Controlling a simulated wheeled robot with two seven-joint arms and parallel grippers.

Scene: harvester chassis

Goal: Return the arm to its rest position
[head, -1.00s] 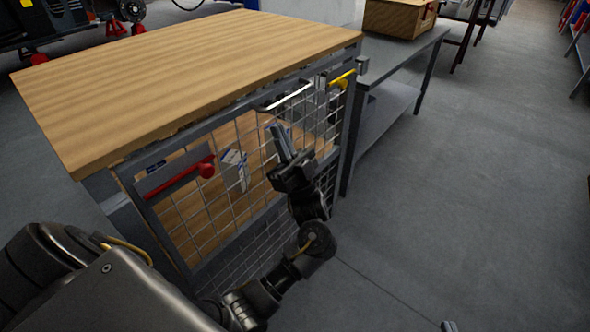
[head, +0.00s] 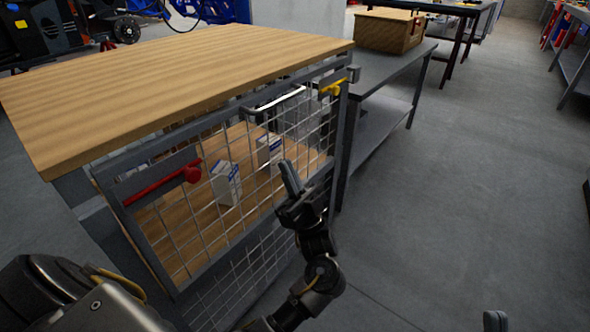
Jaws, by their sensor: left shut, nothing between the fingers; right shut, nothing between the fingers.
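My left gripper (head: 291,178) is shut and empty. It points upward in front of the wire-mesh door (head: 216,212) of a wood-topped cabinet, below the door's pale bar handle (head: 275,98). It looks apart from the mesh, though the exact gap is hard to judge. Its dark arm comes up from the bottom of the view. Only the dark tip of my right gripper (head: 495,321) shows at the bottom edge on the right, with nothing visible in it.
The cabinet's wooden top (head: 170,80) is bare. White-and-blue boxes (head: 226,184) stand inside behind the mesh. A red latch (head: 165,184) and a yellow latch (head: 333,88) are on the front. A grey bench (head: 390,72) carries a brown box (head: 390,31). The floor at right is open.

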